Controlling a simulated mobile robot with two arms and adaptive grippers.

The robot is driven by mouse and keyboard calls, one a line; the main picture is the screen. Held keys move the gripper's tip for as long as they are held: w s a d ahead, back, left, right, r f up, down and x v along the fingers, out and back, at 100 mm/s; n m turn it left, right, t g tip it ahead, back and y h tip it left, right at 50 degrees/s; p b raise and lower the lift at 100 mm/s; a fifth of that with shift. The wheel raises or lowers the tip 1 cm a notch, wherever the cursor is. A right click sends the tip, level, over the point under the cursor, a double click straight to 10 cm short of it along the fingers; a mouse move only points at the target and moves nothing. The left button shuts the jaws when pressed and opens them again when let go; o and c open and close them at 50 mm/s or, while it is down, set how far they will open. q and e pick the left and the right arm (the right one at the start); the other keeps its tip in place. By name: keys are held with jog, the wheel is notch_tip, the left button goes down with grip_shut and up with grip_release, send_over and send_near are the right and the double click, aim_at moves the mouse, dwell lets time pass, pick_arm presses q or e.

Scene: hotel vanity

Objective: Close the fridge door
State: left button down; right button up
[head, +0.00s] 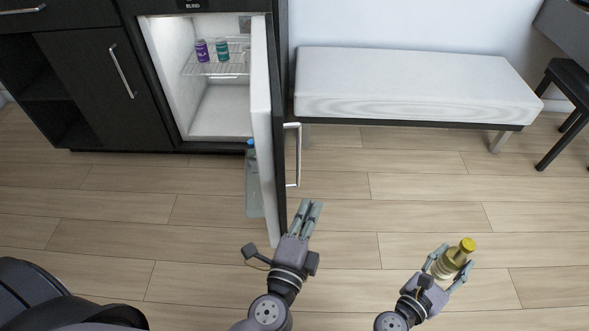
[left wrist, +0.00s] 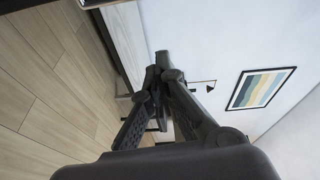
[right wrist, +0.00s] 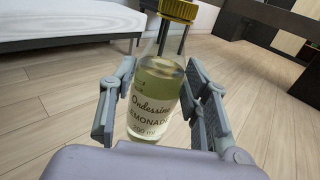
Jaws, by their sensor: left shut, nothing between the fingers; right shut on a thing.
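The fridge (head: 220,112) is open in the head view, with its white-lined door (head: 262,130) swung out toward me. The door's outer side is dark and carries a long metal handle (head: 297,155) on the right. My left gripper (head: 310,207) is shut and empty, just right of the door's near edge and below the handle; I cannot tell whether it touches the door. My right gripper (head: 451,262) is shut on a lemonade bottle (right wrist: 154,100) with a yellow cap, held above the floor well right of the door.
Two cans, one purple (head: 201,51) and one teal (head: 222,49), stand on the fridge's wire shelf. A clear bottle (head: 253,180) sits on the door's inner side. A white bench (head: 415,85) stands right of the fridge. Wooden floor (head: 400,190) between is clear.

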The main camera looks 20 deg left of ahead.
pick_arm(q)
jog(key=w+a+y+p, duration=0.1)
jog(key=w+a+y, duration=0.1)
jog(key=w, duration=0.8)
jog(key=shift+s+a+r, duration=0.1)
jog(key=shift+s+a, duration=0.25)
jog(key=shift+a, duration=0.3)
jog(key=shift+s+a+f, duration=0.1)
jog(key=shift+s+a, duration=0.3)
jog(key=shift+a, duration=0.2)
jog(key=shift+s+a+r, duration=0.1)
jog(key=shift+s+a, duration=0.25)
jog(key=shift+a, duration=0.3)
